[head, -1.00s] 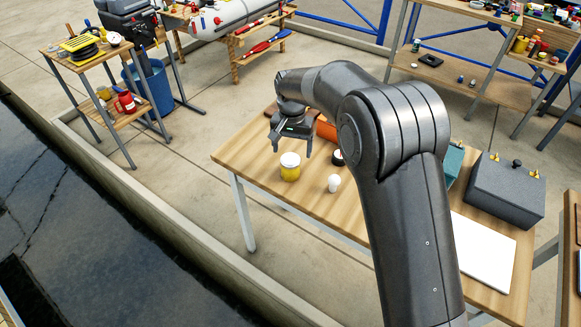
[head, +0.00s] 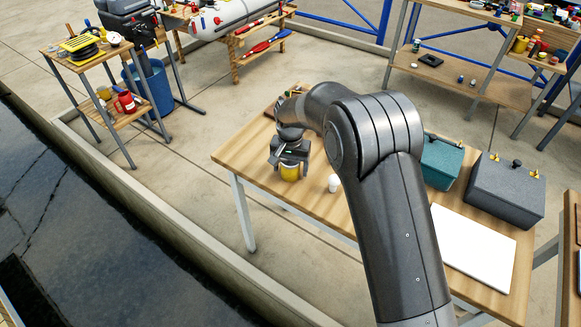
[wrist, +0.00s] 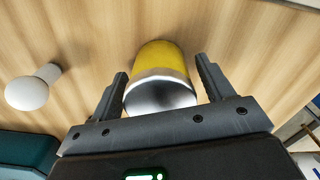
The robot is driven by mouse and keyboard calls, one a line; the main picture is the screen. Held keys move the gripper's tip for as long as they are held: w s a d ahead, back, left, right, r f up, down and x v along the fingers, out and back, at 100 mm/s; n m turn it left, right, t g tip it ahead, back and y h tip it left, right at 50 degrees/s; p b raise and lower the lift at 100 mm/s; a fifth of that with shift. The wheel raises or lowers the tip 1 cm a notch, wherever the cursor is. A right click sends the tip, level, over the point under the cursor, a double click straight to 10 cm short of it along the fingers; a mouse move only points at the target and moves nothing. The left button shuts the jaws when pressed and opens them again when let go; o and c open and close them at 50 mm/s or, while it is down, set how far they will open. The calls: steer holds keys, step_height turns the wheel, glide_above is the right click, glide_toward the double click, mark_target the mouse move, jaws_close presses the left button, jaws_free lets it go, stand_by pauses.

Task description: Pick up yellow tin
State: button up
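The yellow tin (head: 290,173) stands on the wooden table (head: 240,158) near its left end. My gripper (head: 290,168) is over the tin from above. In the wrist view its fingers (wrist: 160,85) are open, one on each side of the tin, with a small gap visible at each side. The upper part of the tin is hidden by the gripper in the head view.
A teal box (head: 440,163), a grey box (head: 505,190) and a white board (head: 473,248) are farther right. The table's front edge is near the tin.

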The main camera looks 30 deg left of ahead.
steer(key=c, duration=0.9)
steer(key=shift+r, duration=0.15)
steer(key=shift+c, duration=0.2)
